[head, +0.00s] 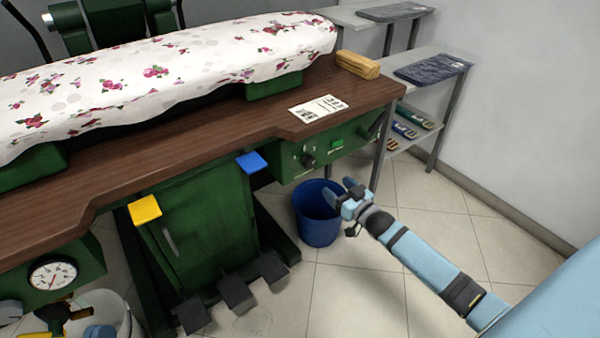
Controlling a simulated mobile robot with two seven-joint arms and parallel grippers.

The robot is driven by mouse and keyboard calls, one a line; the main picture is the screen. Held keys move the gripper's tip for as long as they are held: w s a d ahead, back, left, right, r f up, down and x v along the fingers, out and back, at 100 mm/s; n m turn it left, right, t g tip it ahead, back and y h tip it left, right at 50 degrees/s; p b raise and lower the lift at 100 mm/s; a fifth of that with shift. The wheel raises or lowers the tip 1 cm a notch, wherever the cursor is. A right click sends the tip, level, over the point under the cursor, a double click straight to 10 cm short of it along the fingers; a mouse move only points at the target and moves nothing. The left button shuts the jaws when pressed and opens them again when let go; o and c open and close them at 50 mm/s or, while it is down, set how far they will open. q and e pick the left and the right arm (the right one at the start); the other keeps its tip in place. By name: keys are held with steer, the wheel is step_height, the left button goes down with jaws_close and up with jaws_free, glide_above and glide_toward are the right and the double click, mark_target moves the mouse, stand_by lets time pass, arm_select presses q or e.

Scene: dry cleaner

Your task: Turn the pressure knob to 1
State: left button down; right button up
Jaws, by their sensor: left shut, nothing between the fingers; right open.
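A dark round knob (308,160) sits on the green front panel (288,166) under the table's right end. Small pale marks show around it, too small to read, so its setting cannot be told. A lit green button (337,144) is to its right. My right gripper (351,184) is open and empty, in front of the panel and below right of the knob, apart from it. A round pressure gauge (53,274) is at the lower left.
The brown table (200,130) carries a flowered ironing pad (170,75), a paper card (318,108) and a wooden block (357,64). A blue bucket (316,215) stands below my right gripper. Open floor lies right.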

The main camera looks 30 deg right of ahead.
mark_target(311, 165)
steer(key=w+b, duration=0.1)
steer(key=w, duration=0.3)
steer(key=w+b, duration=0.1)
steer(key=w, duration=0.3)
steer(key=w+a+b, duration=0.1)
steer(key=w+b, duration=0.1)
steer(key=w, duration=0.3)
arm_select(q)
steer(key=shift+g, duration=0.8)
steer(key=f, duration=0.4)
steer(key=shift+w+d+f, duration=0.15)
steer(key=shift+d+f, duration=0.1)
steer(key=shift+d, duration=0.15)
steer(key=shift+r, duration=0.1)
arm_select(e)
steer(key=c, duration=0.9)
